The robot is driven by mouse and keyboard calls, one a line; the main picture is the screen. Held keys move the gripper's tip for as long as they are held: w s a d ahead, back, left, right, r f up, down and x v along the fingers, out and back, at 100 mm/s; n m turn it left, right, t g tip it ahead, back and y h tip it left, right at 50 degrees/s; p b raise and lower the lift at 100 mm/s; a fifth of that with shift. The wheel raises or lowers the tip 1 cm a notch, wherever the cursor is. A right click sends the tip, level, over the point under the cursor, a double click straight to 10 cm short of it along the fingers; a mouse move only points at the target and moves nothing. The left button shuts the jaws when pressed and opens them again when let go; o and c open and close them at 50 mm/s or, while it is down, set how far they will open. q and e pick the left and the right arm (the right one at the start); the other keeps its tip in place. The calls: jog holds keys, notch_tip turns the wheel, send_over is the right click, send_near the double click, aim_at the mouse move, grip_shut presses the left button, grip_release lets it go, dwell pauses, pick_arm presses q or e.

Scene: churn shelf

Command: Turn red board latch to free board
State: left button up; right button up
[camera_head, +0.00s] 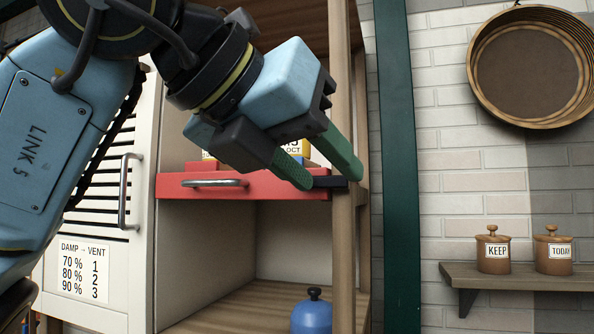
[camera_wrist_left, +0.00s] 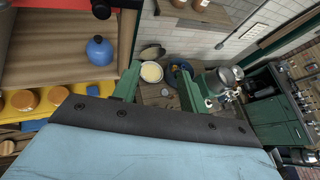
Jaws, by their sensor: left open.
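The red board (camera_head: 270,188) lies like a shelf front across the wooden shelf unit, with a metal handle (camera_head: 215,183). A dark bar, which looks like the latch (camera_head: 328,182), is at its right end by the wooden post. My left gripper (camera_head: 328,178) is open, its green fingertips on either side of the dark bar in the head view. Whether they touch it I cannot tell. In the left wrist view my left gripper (camera_wrist_left: 160,88) shows open fingers with nothing gripped between them. The latch is not clear there. My right gripper is not in view.
A wooden post (camera_head: 343,250) stands just right of the board. A white cabinet door (camera_head: 125,270) with a handle is at left. A blue lidded pot (camera_head: 312,314) sits on the shelf below. A wall shelf (camera_head: 510,275) holds jars marked KEEP and TODAY.

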pick_arm(q)
jog(key=s+a+r+n+t+y, duration=0.1)
jog(key=a+r+n+t+y, duration=0.2)
jog(key=a+r+y, duration=0.15)
jog(key=p, duration=0.4)
send_near(320, 181)
jog(key=w+f, duration=0.3)
jog(key=w, duration=0.1)
jog(key=shift+w+a+f+n+t, duration=0.2)
jog(key=shift+w+n+t, duration=0.1)
jog(key=shift+w, duration=0.3)
jog(key=shift+c, duration=0.3)
grip_shut()
